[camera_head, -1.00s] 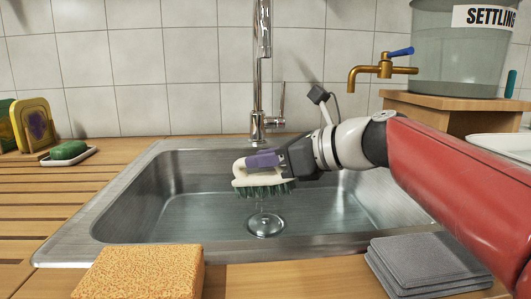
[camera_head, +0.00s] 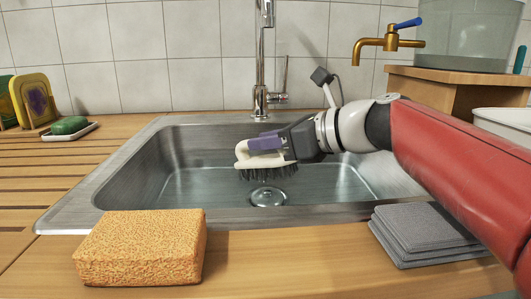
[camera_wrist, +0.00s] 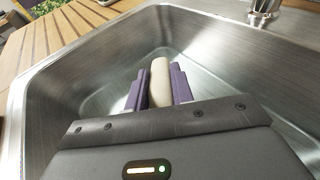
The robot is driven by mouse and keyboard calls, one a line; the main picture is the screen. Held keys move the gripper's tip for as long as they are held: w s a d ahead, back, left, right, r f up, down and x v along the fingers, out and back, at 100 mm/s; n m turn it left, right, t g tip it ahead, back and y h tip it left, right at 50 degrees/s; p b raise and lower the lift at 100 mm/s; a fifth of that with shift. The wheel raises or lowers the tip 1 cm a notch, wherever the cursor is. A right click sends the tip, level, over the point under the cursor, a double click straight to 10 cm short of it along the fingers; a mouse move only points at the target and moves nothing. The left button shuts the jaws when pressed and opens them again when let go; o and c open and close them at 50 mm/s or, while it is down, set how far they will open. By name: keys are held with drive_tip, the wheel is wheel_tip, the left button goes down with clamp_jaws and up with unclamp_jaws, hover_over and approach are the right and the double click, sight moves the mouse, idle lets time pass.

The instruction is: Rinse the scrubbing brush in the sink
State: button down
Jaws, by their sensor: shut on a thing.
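The scrubbing brush (camera_head: 258,150) has a cream loop-shaped body and dark bristles pointing down. My gripper (camera_head: 265,143), with purple finger pads, is shut on its handle. It holds the brush inside the steel sink (camera_head: 165,190), above the round drain (camera_head: 267,197) and apart from the bottom. In the wrist view, the cream handle (camera_wrist: 161,82) shows between the two purple fingers; the bristles are hidden there. The chrome faucet (camera_head: 261,95) stands behind the sink, its spout end near the top edge. I see no water stream below it.
An orange sponge (camera_head: 142,250) and a stack of grey cloths (camera_head: 420,235) lie on the front counter. A brass tap (camera_head: 388,42) hangs at right above a wooden stand (camera_head: 440,88).

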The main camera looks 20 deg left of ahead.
drive_tip(key=shift+r+p, duration=4.9)
drive_tip(key=shift+r, duration=0.7)
drive_tip(key=shift+r, duration=2)
